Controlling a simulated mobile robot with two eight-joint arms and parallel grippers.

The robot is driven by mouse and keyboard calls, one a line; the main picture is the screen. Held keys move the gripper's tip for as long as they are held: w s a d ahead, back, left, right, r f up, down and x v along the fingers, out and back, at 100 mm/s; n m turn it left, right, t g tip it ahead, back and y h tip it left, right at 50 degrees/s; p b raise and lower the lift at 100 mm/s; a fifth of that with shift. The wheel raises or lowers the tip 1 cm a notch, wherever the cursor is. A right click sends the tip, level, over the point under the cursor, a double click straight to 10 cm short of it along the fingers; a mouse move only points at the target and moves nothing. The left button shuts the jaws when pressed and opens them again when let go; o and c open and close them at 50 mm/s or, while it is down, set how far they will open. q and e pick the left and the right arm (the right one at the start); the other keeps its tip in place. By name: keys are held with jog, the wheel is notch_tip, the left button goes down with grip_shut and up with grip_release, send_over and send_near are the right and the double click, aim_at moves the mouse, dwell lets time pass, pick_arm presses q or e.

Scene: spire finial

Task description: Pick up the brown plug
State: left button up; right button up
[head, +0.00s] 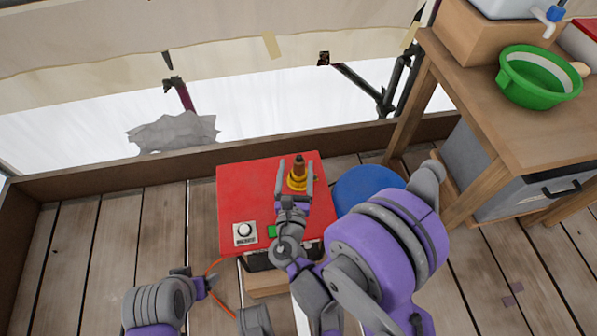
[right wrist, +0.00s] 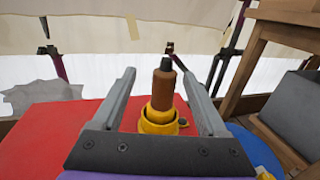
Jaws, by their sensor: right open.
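The brown plug (head: 299,165) stands upright with a dark tip, in a yellow ring-shaped holder (head: 297,184) on the red box top (head: 245,185). In the right wrist view the plug (right wrist: 163,88) rises from the yellow holder (right wrist: 158,121). My right gripper (head: 296,170) is open, with one finger on each side of the plug. In the right wrist view, gaps show between the plug and both fingers of the gripper (right wrist: 160,85). My left gripper (head: 200,283) is low at the left, seen small; its jaws are unclear.
A white panel with a round knob (head: 244,233) sits on the box's front left. A blue round thing (head: 366,186) is right of the box. A wooden table (head: 520,140) with a green bowl (head: 538,78) stands at right. An orange cable (head: 221,300) runs near my left gripper.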

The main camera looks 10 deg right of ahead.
aim_at(300, 156)
jog(key=x, duration=0.6)
jog(key=shift+s+d+f+b, duration=0.1)
jog(key=shift+d+b, duration=0.2)
jog(key=shift+d, duration=0.1)
grip_shut()
dwell(1.0)
